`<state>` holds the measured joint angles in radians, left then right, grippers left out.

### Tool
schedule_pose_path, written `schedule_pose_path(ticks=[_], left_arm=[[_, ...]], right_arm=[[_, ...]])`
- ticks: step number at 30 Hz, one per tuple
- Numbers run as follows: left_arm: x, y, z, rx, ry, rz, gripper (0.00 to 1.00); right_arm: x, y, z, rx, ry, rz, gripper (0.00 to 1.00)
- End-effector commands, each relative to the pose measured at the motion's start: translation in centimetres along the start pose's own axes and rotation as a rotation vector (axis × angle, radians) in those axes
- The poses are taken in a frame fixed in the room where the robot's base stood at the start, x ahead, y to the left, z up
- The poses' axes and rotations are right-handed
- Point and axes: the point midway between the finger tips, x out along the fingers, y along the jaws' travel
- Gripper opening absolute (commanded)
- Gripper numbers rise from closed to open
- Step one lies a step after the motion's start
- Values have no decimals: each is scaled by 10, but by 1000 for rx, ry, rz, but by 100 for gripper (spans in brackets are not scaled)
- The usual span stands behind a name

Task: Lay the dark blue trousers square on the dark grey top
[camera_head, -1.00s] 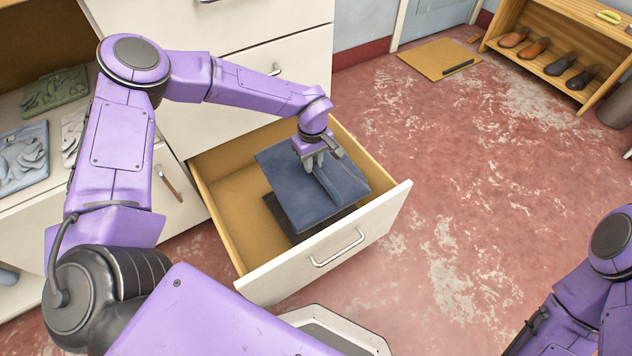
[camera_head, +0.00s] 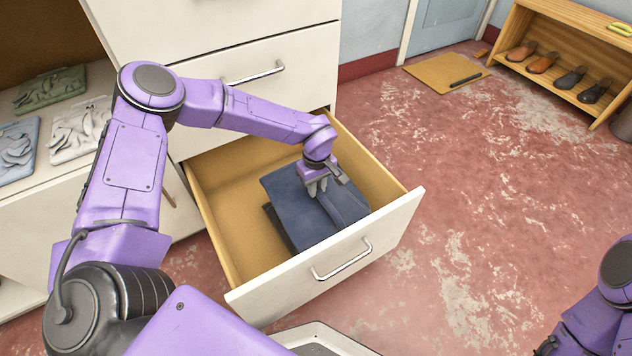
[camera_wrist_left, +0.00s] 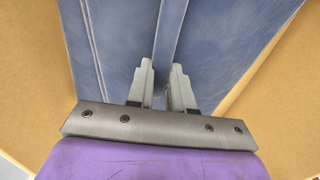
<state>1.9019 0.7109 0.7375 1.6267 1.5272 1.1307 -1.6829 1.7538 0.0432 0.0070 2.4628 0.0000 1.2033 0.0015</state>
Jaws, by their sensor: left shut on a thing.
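The dark blue trousers (camera_head: 295,207) are a folded, flat bundle inside the open drawer. They also fill the middle of the left wrist view (camera_wrist_left: 120,35). My left gripper (camera_head: 317,186) points down and is shut on a raised fold of them; its fingertips (camera_wrist_left: 160,75) show at this fold in the wrist view. The dark grey top (camera_head: 276,228) lies beneath, and only a thin dark strip shows along the trousers' left edge. I cannot tell whether the trousers touch it. My right gripper is out of view; only part of that arm shows at lower right.
The drawer has wooden walls and a white front (camera_head: 330,262) with a metal handle. Bare drawer floor (camera_head: 235,225) shows left of the trousers. Folded clothes (camera_head: 78,130) lie on a shelf at left. A shoe rack (camera_head: 560,60) stands far right. The red floor is mostly clear.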

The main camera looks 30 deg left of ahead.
Motion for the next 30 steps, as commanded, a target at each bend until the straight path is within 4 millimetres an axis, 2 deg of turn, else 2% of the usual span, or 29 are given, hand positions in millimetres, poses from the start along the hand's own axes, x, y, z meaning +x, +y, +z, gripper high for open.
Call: schedule_pose_path(ticks=[3, 18, 24, 30], left_arm=[[17, 1, 0, 0, 1, 1, 0], [70, 1, 0, 1, 1, 2, 0], [80, 1, 0, 0, 1, 2, 0], [81, 1, 0, 0, 1, 3, 0]], right_arm=[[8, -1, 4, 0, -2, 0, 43], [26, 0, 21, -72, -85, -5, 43], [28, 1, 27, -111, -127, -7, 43], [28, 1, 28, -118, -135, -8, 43]])
